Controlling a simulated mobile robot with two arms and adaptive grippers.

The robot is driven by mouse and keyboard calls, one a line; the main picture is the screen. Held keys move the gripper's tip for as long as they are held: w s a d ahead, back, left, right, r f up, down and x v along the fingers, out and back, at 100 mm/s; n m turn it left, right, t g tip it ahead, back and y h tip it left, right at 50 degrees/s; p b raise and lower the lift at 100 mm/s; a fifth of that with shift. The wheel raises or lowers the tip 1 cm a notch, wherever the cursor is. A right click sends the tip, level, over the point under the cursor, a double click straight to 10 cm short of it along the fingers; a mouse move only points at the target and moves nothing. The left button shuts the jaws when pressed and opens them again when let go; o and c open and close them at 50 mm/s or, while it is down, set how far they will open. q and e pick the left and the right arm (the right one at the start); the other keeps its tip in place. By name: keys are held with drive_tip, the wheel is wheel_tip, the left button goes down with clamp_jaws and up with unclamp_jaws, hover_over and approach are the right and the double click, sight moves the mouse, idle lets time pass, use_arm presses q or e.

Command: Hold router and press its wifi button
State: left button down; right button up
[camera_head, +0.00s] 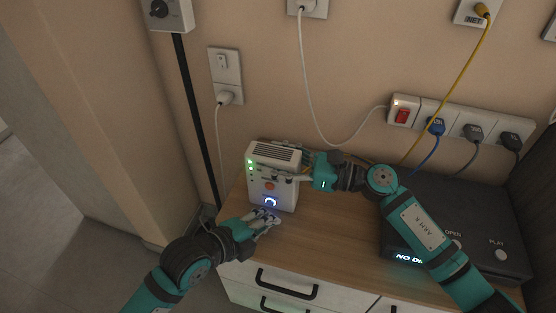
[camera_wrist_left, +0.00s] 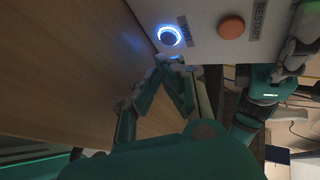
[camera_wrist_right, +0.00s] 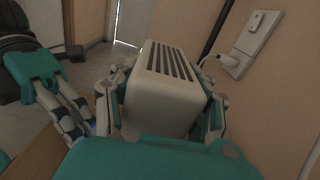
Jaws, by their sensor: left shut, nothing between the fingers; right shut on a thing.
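The white router (camera_head: 262,155) stands upright on the wooden cabinet top, with green lights, an orange restart button (camera_head: 270,186) and a blue-lit wifi button (camera_head: 270,202) on its front. My right gripper (camera_head: 297,178) is shut on the router from the right; in the right wrist view its fingers lie on both sides of the router (camera_wrist_right: 178,75). My left gripper (camera_head: 272,219) is shut and empty, low in front of the router. In the left wrist view its closed fingertips (camera_wrist_left: 172,62) are close to the glowing wifi button (camera_wrist_left: 169,36); I cannot tell whether they touch.
A black player box (camera_head: 470,225) with open and play buttons sits on the right of the cabinet (camera_head: 325,240). A power strip (camera_head: 455,120) with several plugs is on the wall. A yellow cable (camera_head: 452,85) and a white cable (camera_head: 310,80) hang behind the arms.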

sight(260, 250)
use_arm(q)
drive_tip(key=shift+s+a, duration=0.25)
drive_tip(key=shift+s, duration=0.55)
drive_tip(key=shift+s+a, duration=0.25)
drive_tip(key=shift+s, duration=0.6)
drive_tip(key=shift+s+a, duration=0.25)
drive_tip(key=shift+s, duration=0.55)
use_arm(e)
drive_tip(key=o, duration=1.5)
drive_tip(key=v, duration=1.2)
use_arm(q)
drive_tip(key=shift+s, duration=0.1)
use_arm(e)
drive_tip(key=shift+s, duration=0.1)
